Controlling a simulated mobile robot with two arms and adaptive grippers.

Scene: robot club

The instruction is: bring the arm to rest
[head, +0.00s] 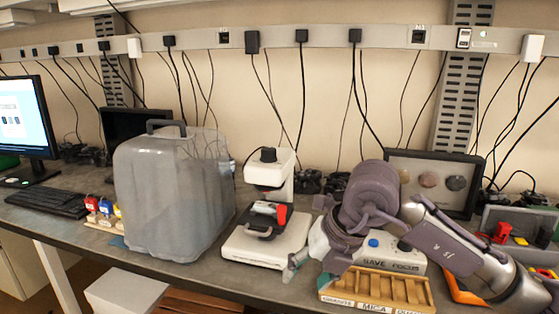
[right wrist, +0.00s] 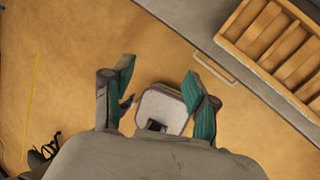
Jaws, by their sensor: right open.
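My right arm comes in from the right in the head view, bent above the bench. My right gripper (head: 293,266) is partly hidden behind my own arm links there, near the bench's front edge. In the right wrist view the two green-padded fingers of my right gripper (right wrist: 160,78) stand wide apart with nothing held between them. Beyond them lie the tan floor and a pale squarish thing (right wrist: 162,106) that I cannot identify. My left gripper is not in view.
A wooden slotted tray (head: 378,290) lies at the bench front beneath my right arm; it also shows in the right wrist view (right wrist: 233,30). A white microscope-like device (head: 266,240) and a grey translucent cover (head: 175,195) stand to the left. A framed panel (head: 430,182) stands behind.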

